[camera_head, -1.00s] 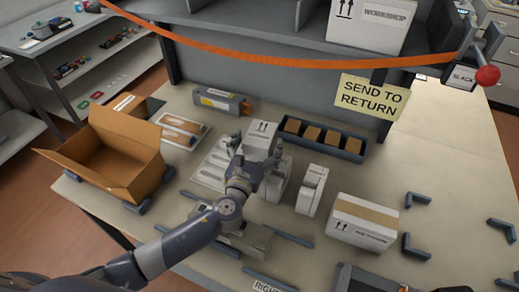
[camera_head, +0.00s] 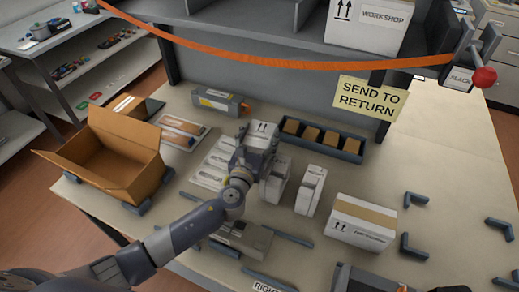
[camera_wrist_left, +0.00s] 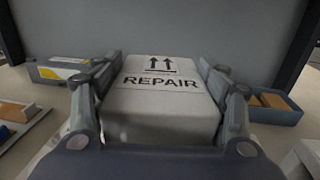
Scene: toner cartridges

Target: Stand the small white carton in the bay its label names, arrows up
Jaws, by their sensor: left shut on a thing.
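The small white carton (camera_head: 263,129) stands on the table in the middle of the head view, or just above it; its base is hidden. Its face in the left wrist view (camera_wrist_left: 160,95) reads REPAIR, with two arrows pointing to the far edge of that face. My left gripper (camera_head: 258,148) is shut on the carton, one finger on each side; both fingers also show in the left wrist view (camera_wrist_left: 163,100). The shelf unit (camera_head: 240,50) stands behind the table. No bay marked REPAIR can be read. My right gripper is not in view.
An orange strap (camera_head: 270,64) hangs across the shelf front, near a SLACK label and red knob (camera_head: 485,77). A dark tray (camera_head: 350,156) of brown blocks is right of the carton. White cartons (camera_head: 311,190) and an open brown box (camera_head: 85,170) are nearby.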

